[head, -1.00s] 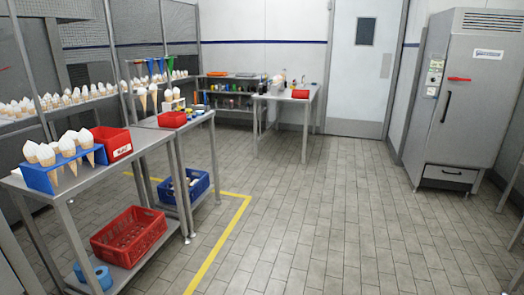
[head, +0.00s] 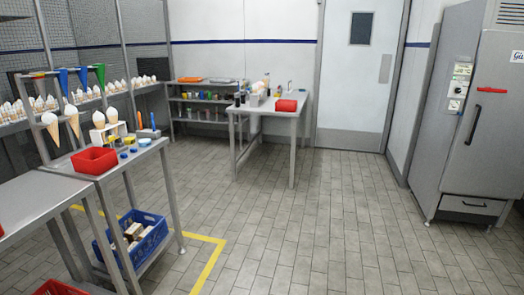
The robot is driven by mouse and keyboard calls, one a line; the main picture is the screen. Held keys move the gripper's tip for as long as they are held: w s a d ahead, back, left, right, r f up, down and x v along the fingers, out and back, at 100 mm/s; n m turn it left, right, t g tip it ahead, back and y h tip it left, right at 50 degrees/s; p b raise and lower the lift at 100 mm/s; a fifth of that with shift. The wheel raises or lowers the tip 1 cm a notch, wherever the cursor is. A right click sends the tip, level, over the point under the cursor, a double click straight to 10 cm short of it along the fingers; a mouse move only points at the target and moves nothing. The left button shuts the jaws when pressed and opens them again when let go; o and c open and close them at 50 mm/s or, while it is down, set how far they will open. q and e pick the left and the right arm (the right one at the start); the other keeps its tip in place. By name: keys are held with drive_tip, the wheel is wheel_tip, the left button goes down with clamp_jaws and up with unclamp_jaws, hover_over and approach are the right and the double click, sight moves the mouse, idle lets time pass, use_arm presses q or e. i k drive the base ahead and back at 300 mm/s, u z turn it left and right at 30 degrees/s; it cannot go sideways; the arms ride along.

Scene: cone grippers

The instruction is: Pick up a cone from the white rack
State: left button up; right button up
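A small white rack (head: 98,138) stands on the far end of the metal table at the left. Two cones (head: 111,116) with white tops rise from it. Two more cones (head: 72,120) hang at the left of it, on a metal stand below blue and green funnel shapes. Neither of my grippers shows in the head view.
A red bin (head: 94,160) sits on the table (head: 60,172) in front of the white rack. A blue crate (head: 150,240) with items is below. Long shelves of cones (head: 150,88) line the left wall. A grey fridge (head: 465,120) stands at the right. The tiled floor (head: 300,215) in the middle is clear.

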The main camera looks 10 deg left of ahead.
sight(98, 117)
drive_tip(key=u, duration=0.1)
drive_tip(key=i, duration=2)
drive_tip(key=u, duration=1.2)
drive_tip(key=i, duration=1.3)
drive_tip(key=u, duration=1.2)
